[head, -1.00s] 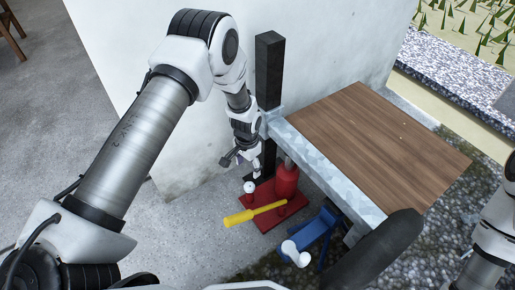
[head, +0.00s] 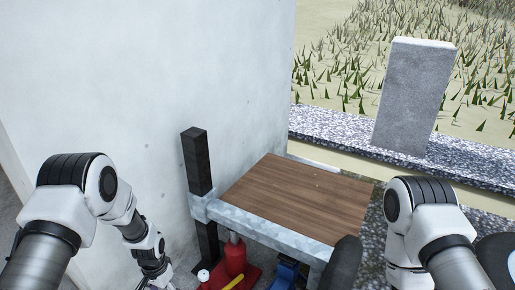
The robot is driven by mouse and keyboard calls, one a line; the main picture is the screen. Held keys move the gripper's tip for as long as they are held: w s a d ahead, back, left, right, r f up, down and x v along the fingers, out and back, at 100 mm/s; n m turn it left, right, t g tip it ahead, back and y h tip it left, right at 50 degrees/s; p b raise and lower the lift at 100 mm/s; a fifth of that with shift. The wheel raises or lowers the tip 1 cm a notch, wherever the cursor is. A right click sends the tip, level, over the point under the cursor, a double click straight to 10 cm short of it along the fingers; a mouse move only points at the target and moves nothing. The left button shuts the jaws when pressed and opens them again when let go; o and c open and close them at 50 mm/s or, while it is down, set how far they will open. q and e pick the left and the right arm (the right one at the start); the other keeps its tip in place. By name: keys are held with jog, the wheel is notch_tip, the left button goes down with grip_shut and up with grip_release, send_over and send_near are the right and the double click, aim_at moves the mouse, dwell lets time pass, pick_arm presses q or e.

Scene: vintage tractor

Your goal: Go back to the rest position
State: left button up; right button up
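My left arm comes in from the left in the head view, bent at its joint. Its wrist points down, and the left gripper (head: 156,281) is at the bottom edge, left of the red jack. The gripper is partly cut off, so its fingers do not show clearly. My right arm stands at the right, bent in much the same way. Its lower end leaves the picture at the bottom, and the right gripper is out of view. Nothing is seen held.
A wooden-topped bench (head: 298,197) with a black post (head: 197,162) stands by the white wall (head: 150,80). Below it are a red jack (head: 235,259) with a yellow handle (head: 233,283) and a blue object (head: 286,275). A grey slab (head: 413,97) stands on the stone ledge (head: 340,126).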

pick_arm(q)
jog(key=s+d+r+n+g+p, duration=0.1)
jog(key=s+n+p, duration=0.1)
jog(key=s, duration=1.3)
jog(key=s+d+r+n+p, duration=0.1)
jog(key=s+p, duration=0.1)
jog(key=s, duration=1.3)
notch_tip(320, 180, up, 38)
jog(key=w+n+t+p, duration=0.1)
jog(key=w+p, duration=0.1)
jog(key=p, duration=3.5)
jog(key=shift+p, duration=0.3)
jog(key=shift+d, duration=0.1)
